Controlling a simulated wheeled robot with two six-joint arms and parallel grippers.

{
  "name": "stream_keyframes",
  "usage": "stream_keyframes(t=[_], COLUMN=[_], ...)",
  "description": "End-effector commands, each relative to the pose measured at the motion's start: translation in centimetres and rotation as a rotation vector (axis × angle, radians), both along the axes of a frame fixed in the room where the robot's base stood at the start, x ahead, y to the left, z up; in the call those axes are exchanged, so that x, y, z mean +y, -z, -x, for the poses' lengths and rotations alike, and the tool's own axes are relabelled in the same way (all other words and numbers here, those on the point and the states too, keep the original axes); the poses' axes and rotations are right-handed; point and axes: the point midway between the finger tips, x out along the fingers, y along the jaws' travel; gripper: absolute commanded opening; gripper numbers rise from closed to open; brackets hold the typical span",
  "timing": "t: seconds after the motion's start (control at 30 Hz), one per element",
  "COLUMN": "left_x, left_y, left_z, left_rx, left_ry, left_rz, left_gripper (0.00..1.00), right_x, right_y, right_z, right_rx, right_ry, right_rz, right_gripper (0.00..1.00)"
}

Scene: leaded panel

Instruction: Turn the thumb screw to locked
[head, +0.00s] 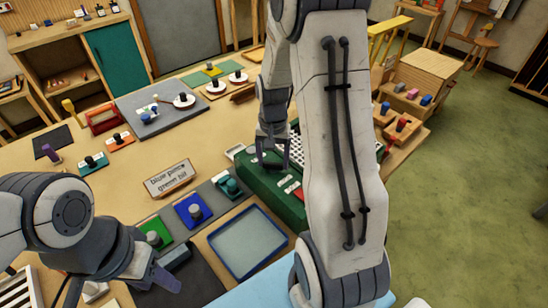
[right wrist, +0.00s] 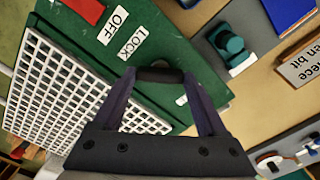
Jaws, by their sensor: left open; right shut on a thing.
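The green fixture (head: 262,186) stands on the table right of centre, partly hidden by my right arm. In the right wrist view its green top (right wrist: 170,30) carries white labels reading OFF (right wrist: 113,24) and LOCK (right wrist: 132,43). My right gripper (right wrist: 160,88) is shut on the dark thumb screw (right wrist: 160,75), whose bar spans between the fingertips beside the LOCK label. In the head view the right gripper (head: 268,152) is over the fixture; the screw is hard to make out there. My left gripper (head: 165,276) is open and empty at the lower left, well away from the fixture.
A white grid (head: 296,150) is on the fixture. A sign (head: 168,179) reading "blue piece green bit" and coloured blocks with knobs, including a blue one (head: 190,211), stand to its left. A blue-rimmed tray (head: 284,240) lies in front. Bare table shows at the left.

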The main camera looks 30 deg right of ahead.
Motion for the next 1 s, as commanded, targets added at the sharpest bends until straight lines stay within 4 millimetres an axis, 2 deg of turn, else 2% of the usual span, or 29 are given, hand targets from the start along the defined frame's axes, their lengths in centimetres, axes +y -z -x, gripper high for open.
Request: stream_keyframes(t=[0.6, 1.0], left_x=[0.0, 0.0], left_y=[-0.77, -1.0], left_z=[0.0, 0.0], left_rx=[0.0, 0.0], left_ry=[0.0, 0.0], left_rz=[0.0, 0.0], left_gripper=[0.5, 0.5], right_x=[-0.05, -0.05], right_y=[-0.18, -0.16], right_z=[-0.16, -0.18], right_rx=[-0.005, -0.005], right_ry=[-0.576, -0.836], right_rz=[0.001, 0.003], right_gripper=[0.19, 0.19])
